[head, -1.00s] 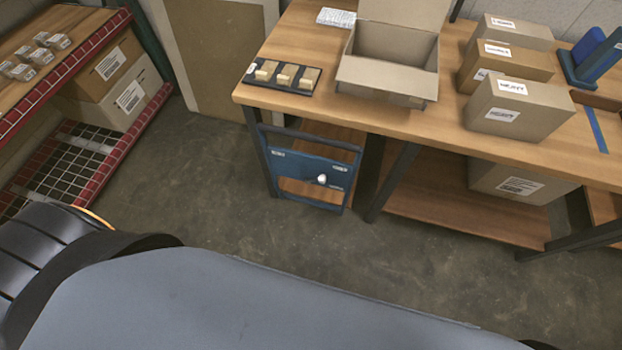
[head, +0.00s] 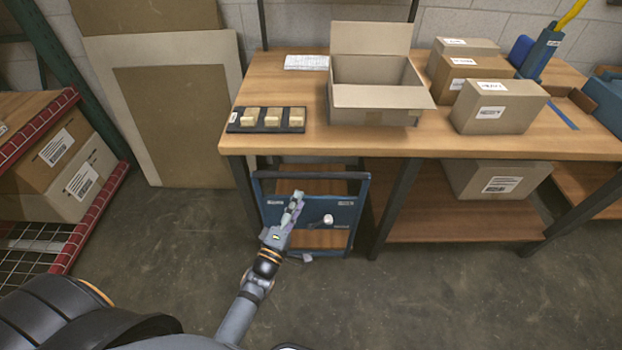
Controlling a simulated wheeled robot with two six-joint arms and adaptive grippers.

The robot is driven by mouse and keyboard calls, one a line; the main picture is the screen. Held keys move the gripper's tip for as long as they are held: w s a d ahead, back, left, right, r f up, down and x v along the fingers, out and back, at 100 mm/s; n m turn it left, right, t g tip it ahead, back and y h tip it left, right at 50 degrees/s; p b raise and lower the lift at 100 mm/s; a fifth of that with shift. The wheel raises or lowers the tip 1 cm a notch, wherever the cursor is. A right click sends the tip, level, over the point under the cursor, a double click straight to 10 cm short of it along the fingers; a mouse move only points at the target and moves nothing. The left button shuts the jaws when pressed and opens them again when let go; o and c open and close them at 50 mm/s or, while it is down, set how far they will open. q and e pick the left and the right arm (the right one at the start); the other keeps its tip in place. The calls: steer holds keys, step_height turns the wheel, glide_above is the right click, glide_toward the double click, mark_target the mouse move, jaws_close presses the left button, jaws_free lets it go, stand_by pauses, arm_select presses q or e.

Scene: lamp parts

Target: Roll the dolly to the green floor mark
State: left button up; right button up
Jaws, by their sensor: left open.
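A blue-framed piece with wooden panels and a round white knob, which looks like the dolly (head: 345,212), stands at the left end of the workbench, partly under it. My left gripper (head: 297,201) is open and shows in front of the blue frame. It hides part of the frame, and I cannot tell whether it touches. The lower edge of the dolly is partly hidden by my left arm, and no wheels are clear. No green floor mark shows. My right gripper is out of view.
The wooden workbench (head: 300,146) carries an open carton (head: 378,107), a dark tray of small blocks (head: 266,128) and several closed boxes (head: 497,106). A red-edged rack (head: 75,235) stands at left, with boards (head: 180,125) behind. The concrete floor (head: 430,290) in front is clear.

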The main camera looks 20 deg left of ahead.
mark_target(310, 176)
arm_select(q)
steer(key=x, duration=0.9)
steer(key=shift+w+r+b, duration=0.1)
steer(key=shift+w+b, duration=0.2)
steer(key=shift+w, duration=0.15)
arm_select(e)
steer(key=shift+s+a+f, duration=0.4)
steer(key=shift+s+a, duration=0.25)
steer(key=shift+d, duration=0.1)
arm_select(q)
steer(key=shift+c, duration=0.8)
jaws_close()
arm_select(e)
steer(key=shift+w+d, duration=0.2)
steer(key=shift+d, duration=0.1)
